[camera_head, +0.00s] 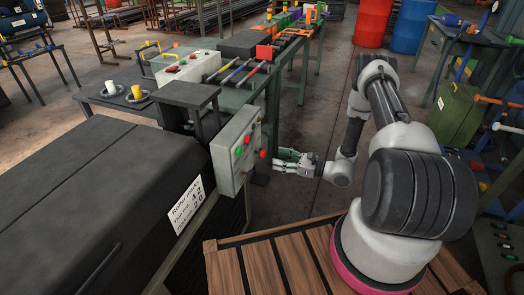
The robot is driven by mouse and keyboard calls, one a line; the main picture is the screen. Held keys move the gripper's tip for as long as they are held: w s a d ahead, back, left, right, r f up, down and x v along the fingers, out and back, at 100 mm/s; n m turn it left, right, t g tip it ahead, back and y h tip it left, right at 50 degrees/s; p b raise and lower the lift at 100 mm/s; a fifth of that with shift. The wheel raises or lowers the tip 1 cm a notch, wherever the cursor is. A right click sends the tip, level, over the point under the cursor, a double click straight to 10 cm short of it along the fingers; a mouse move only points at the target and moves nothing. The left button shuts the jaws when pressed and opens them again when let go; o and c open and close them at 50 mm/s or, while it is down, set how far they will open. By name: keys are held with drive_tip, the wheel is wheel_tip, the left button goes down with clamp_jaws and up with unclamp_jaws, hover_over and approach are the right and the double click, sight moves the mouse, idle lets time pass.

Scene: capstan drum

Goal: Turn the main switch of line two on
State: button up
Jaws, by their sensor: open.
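A light grey control box (236,150) stands at the middle left, mounted beside a large dark machine. Its right-facing side carries green and red buttons or knobs, and one red knob (263,154) sticks out at its right edge. My gripper (278,160) is just right of that knob, open and empty, with its fingers pointing left at the box. Whether a fingertip touches the knob cannot be told. A second grey box (187,67) with a red and yellow control lies on the bench behind.
The dark machine cover (85,195) with a white label (186,206) fills the left. A wooden pallet deck (300,260) lies in front. A green bench (275,80) with rollers runs behind, a green cabinet (455,110) stands right.

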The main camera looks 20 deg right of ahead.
sight(265, 154)
drive_tip(key=x, duration=0.7)
drive_tip(key=shift+w+a+r, duration=0.15)
drive_tip(key=shift+a+r, duration=0.1)
drive_tip(key=shift+a, duration=0.05)
drive_tip(key=c, duration=1.1)
